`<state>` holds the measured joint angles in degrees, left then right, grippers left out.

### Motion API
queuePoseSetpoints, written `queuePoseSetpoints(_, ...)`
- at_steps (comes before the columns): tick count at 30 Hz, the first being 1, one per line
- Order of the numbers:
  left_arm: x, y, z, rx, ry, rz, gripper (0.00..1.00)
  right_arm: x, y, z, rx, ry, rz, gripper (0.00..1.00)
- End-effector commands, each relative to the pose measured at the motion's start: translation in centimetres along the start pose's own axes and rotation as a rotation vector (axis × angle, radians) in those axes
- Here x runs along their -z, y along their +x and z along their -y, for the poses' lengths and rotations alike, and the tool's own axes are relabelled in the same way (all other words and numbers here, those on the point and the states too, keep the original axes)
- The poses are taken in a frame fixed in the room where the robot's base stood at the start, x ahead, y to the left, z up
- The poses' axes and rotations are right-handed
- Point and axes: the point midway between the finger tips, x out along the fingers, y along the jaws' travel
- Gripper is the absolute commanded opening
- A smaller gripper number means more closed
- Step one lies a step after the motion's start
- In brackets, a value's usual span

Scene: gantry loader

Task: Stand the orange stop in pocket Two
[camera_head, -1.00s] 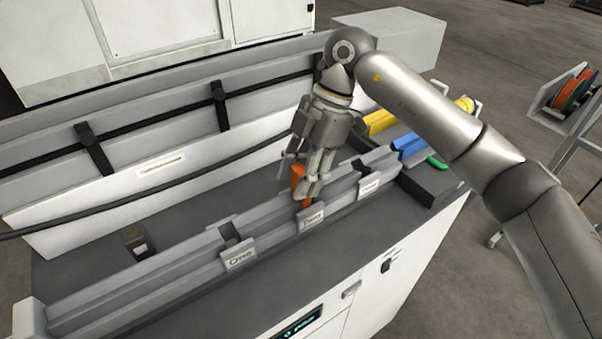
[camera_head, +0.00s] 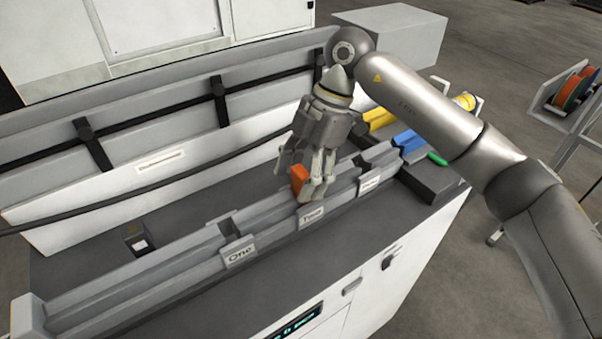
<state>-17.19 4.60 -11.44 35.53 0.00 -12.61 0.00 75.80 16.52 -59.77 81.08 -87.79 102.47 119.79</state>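The orange stop (camera_head: 298,179) is at the channel of the grey rail, behind the label Two (camera_head: 312,215). It leans slightly to the left in the picture. My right gripper (camera_head: 314,185) reaches down from above, with its fingers against or just in front of the stop's right side. The fingers hide part of the stop and its lower end, so I cannot tell whether it is seated in the pocket or gripped. My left gripper is not in view.
The grey rail (camera_head: 150,281) carries the label One (camera_head: 239,252) to the left and a third label (camera_head: 370,182) to the right. Blue (camera_head: 408,141) and yellow (camera_head: 379,119) pieces lie beyond the right end. A black cable runs behind the rail.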

Motion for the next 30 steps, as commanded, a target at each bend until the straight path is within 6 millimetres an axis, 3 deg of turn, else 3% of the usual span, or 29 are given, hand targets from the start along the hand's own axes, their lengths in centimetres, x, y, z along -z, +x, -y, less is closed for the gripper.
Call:
queuePoseSetpoints(11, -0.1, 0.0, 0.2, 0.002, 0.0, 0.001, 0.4, 0.0, -0.4, 0.0, 0.0, 0.001, 0.001, 0.64)
queuePoseSetpoints(14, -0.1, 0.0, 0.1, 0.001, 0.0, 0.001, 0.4, 0.0, -1.7, -0.1, -0.002, 0.001, 0.002, 0.64)
queuePoseSetpoints(24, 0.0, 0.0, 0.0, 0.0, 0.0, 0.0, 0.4, 0.0, -8.8, -0.1, -0.003, 0.001, 0.001, 0.64)
queuePoseSetpoints(30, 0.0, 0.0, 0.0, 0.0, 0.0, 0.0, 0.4, 0.0, -11.4, -0.1, -0.001, 0.0, 0.001, 0.64)
